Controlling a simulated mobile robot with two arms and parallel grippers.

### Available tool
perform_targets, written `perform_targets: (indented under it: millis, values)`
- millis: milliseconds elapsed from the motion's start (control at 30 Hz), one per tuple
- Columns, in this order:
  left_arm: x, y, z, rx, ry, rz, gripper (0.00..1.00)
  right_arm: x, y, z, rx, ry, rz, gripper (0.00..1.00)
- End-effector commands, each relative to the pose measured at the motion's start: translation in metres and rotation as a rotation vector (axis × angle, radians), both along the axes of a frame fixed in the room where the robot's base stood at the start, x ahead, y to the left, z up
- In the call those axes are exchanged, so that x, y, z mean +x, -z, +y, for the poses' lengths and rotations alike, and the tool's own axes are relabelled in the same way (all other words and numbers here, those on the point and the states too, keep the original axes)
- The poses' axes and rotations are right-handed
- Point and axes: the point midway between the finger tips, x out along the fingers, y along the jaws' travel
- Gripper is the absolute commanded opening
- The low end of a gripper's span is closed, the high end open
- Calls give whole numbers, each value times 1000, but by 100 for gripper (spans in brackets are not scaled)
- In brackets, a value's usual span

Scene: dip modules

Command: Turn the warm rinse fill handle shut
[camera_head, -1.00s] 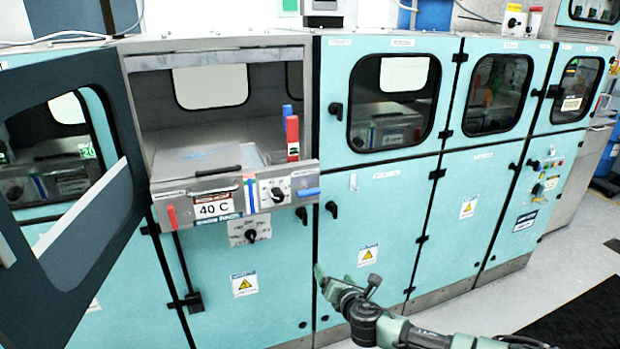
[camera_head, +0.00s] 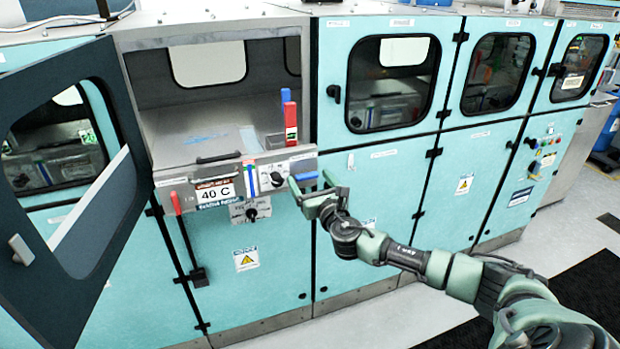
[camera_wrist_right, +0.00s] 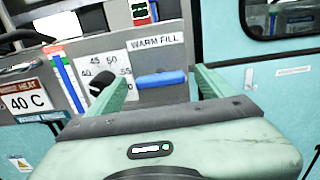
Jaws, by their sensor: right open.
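The warm fill handle is a blue bar (camera_wrist_right: 160,79), lying level under a "WARM FILL" label (camera_wrist_right: 156,41) in the right wrist view. In the head view the handle (camera_head: 306,176) is at the right end of the steel control panel (camera_head: 240,199). My right gripper (camera_head: 311,182) is open in front of that panel end. In the right wrist view the fingers of the right gripper (camera_wrist_right: 160,86) stand on either side of the handle, with no clear contact. How deep the fingertips reach is hard to tell. My left gripper is not in view.
A black knob (camera_wrist_right: 101,82) sits close left of the handle, beside a "40 C" sign (camera_wrist_right: 22,102). An open dark door (camera_head: 115,150) stands at the left. Teal cabinet doors (camera_head: 385,165) lie to the right.

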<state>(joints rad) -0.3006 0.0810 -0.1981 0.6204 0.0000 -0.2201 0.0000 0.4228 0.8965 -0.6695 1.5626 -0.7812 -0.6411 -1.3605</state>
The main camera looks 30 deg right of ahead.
Motion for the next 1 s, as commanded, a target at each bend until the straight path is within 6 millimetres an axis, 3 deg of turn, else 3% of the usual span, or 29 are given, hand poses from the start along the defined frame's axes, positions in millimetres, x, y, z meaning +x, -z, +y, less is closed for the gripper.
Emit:
perform_targets:
  millis: [300,367,533,1000]
  values:
    - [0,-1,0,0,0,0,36,3,1,-1,1,0,1,82]
    - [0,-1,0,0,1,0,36,3,1,-1,1,0,1,68]
    - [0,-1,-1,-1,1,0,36,3,1,-1,1,0,1,21]
    - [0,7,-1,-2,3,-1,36,3,2,-1,113,-1,-27,20]
